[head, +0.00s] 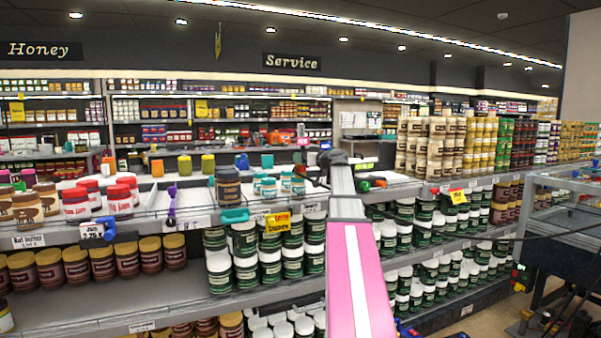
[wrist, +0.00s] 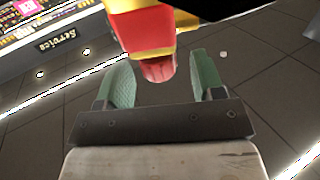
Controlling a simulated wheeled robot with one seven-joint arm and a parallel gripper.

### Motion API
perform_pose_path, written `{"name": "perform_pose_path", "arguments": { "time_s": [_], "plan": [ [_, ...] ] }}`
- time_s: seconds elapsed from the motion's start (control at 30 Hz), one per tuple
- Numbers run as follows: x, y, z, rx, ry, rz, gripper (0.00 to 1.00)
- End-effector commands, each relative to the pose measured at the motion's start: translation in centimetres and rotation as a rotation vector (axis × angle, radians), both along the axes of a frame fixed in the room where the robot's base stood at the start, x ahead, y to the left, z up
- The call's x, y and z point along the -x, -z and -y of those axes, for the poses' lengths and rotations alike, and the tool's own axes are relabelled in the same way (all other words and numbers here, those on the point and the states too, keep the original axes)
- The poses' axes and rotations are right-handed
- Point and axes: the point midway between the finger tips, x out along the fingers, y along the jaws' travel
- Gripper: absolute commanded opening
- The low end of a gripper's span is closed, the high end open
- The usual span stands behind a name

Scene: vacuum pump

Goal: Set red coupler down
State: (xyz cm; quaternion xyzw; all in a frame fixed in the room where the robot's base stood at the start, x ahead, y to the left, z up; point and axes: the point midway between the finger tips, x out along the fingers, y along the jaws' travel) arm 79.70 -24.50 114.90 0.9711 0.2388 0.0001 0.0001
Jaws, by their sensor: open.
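In the wrist view, my gripper (wrist: 162,80) is open, with a green pad on each side. A red piece with yellow bands (wrist: 150,28), which looks like the red coupler, comes in from the top edge. Its narrow red end reaches between the pads, with a gap visible on both sides. Its upper part is cut off by the frame. In the head view, my arm's dark end stands over the shelf top and my gripper's fingers cannot be made out. A small red part with a green end (head: 377,182) lies on the shelf just right of my arm.
Stacked cans (head: 433,146) stand to the right. A glass-topped case (head: 575,185) is at the far right.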

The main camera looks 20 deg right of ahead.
Motion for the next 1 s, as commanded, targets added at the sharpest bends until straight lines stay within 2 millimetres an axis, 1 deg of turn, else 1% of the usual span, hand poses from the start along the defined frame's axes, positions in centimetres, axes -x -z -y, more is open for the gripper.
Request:
{"name": "perform_pose_path", "arguments": {
  "time_s": [0.03,0.2,0.47,0.5,0.57,0.6,0.63,0.67,1.0],
  "plan": [
    [-0.9,0.0,-0.4,0.000,-0.001,0.000,0.62],
    [-2.8,0.1,-1.4,0.000,-0.001,0.000,0.62],
    [-3.0,0.1,-1.5,0.000,0.001,0.000,0.62],
    [-3.0,0.1,-1.5,0.000,0.000,0.000,0.49],
    [-3.0,0.1,-1.5,0.000,0.000,0.000,0.29],
    [-3.0,0.1,-1.5,0.000,0.000,0.000,0.16],
    [-3.0,0.1,-1.5,0.000,0.000,0.000,0.07],
    [-3.0,0.1,-1.5,0.000,0.000,0.000,0.00],
    [-3.0,-0.1,-1.5,0.000,0.000,0.001,0.00]
  ]
}}
